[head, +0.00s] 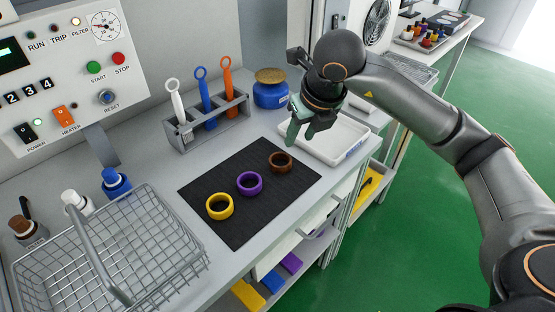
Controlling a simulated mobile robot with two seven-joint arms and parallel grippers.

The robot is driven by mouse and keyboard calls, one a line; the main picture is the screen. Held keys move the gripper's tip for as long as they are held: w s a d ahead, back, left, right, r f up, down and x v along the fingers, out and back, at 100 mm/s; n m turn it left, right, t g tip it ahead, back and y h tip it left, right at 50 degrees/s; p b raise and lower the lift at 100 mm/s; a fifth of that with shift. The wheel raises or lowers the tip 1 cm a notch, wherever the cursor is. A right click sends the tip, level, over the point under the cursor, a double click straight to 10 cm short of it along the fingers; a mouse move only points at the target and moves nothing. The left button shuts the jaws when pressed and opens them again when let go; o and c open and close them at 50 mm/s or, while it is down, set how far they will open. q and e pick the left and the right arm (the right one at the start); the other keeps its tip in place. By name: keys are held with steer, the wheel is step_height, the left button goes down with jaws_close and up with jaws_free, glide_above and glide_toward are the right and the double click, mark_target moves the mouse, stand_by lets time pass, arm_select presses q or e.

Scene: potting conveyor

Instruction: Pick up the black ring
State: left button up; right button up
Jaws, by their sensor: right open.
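Three rings lie in a diagonal row on the black mat (239,228): a yellow ring (219,207), a purple ring (249,184) and a brown ring (280,162). I see no black ring in the head view. My right gripper (299,136) is open, pointing down, with nothing seen between its fingers. It shows just beyond the brown ring, in front of the white tray's left end. My left gripper is not in view.
A white tray (349,151) stands right of the mat. Behind are a grey rack (207,126) with three coloured tools and a blue jar (270,95). A wire basket (110,250) with a raised handle fills the left front, near small bottles.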

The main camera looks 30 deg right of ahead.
mark_target(290, 157)
steer(key=x, duration=0.9)
steer(key=shift+w+f, duration=0.2)
steer(key=shift+f, duration=0.15)
jaws_close()
